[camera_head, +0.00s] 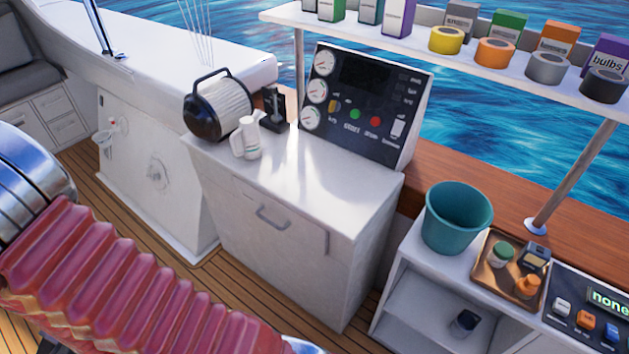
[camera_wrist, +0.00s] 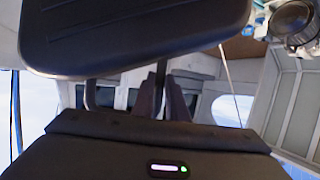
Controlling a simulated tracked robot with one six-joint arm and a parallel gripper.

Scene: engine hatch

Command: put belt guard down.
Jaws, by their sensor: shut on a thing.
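In the wrist view, a dark grey plate with rounded corners, which I take to be the belt guard (camera_wrist: 135,35), fills the upper left and middle. My gripper (camera_wrist: 125,80) shows as two thin fingers rising from its dark body to the plate's lower edge. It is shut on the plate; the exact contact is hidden. In the head view, neither my gripper nor the guard shows. My red ribbed arm covers the lower left there.
A white cabinet (camera_head: 290,185) carries a black-and-white drum (camera_head: 220,105), a white jug (camera_head: 247,140) and a gauge panel (camera_head: 365,100). Its front top is clear. At right are a teal bucket (camera_head: 456,220), a tray (camera_head: 490,280) and a loaded shelf (camera_head: 490,62).

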